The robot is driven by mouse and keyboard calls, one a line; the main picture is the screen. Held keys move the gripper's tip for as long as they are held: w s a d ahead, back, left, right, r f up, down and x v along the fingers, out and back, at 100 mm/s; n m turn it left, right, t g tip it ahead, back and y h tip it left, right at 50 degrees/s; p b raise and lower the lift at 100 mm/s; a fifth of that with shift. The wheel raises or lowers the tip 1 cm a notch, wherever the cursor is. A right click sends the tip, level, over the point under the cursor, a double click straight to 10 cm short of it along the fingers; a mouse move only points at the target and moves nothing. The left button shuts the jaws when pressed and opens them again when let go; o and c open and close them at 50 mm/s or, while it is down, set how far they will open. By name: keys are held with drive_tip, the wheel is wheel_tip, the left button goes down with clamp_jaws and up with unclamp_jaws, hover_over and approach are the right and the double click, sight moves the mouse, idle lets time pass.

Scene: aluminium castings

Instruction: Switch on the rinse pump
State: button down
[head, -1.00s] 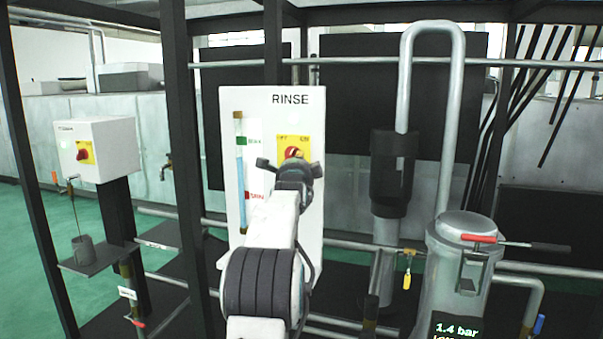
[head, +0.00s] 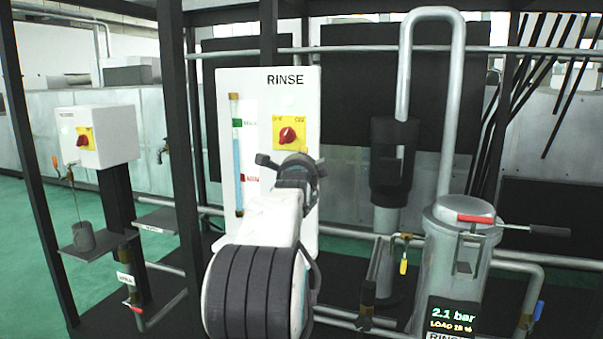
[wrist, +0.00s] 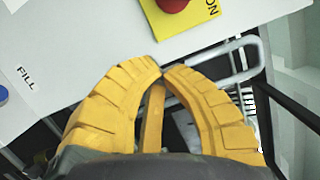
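The white RINSE panel (head: 225,85) carries a red rotary knob (head: 288,135) on a yellow plate (head: 277,145). In the head view the knob's handle appears slanted towards the upper right. Its plate labels are small, but ON is legible in the wrist view, beside the knob (wrist: 173,4). My gripper (head: 300,163) is below the knob in the head view, apart from it. In the wrist view its yellow fingers (wrist: 161,68) are together at the tips with nothing between them, and the knob is beyond them at the top edge.
A grey vessel (head: 470,240) with a red-handled lever stands at right; its display (head: 453,315) reads 2.1 bar. A smaller white box with a red knob (head: 83,137) is at left. Dark frame posts (head: 180,120) and pipes surround the panel.

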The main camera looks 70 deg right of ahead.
drive_tip(key=shift+b+v, duration=0.4)
drive_tip(key=shift+v, duration=1.5)
drive_tip(key=shift+f, duration=0.2)
